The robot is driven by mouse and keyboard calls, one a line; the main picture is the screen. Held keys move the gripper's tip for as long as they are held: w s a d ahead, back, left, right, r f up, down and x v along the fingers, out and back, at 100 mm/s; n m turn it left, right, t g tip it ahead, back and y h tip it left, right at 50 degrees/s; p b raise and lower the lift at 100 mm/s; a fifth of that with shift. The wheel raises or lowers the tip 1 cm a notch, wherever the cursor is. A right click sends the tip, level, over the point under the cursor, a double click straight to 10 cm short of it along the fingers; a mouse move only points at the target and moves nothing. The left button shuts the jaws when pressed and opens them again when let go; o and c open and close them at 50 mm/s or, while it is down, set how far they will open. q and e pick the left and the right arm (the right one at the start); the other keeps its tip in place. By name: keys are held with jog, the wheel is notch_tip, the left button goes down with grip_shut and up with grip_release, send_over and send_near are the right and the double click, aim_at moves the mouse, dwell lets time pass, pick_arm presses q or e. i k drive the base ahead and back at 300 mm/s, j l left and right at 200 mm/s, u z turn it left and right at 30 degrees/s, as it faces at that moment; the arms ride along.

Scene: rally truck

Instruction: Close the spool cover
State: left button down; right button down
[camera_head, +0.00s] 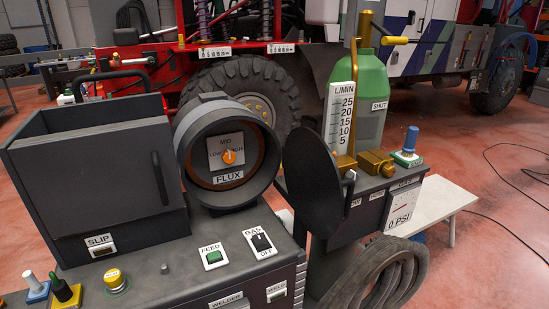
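A round dark spool housing (228,150) stands on top of the welder. A dark round disc (313,172), which looks like the spool cover, stands swung out to the right of the housing, seen at a steep angle. The hinge between disc and housing is not clearly visible. Neither of my grippers is in view.
A dark box (95,185) with a handled front panel stands left of the housing. The welder top carries a FEED button (213,256) and a GAS switch (260,241). A green gas bottle (360,85) and brass flow meter (341,120) stand behind the disc. Hoses (385,277) hang below.

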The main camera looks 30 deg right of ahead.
aim_at(315, 185)
jog(key=i+l+u, duration=0.15)
jog(key=l, duration=0.75)
jog(key=i+l+u, duration=0.15)
jog(key=l, duration=0.8)
jog(key=l+u, duration=0.15)
jog(key=l, duration=0.75)
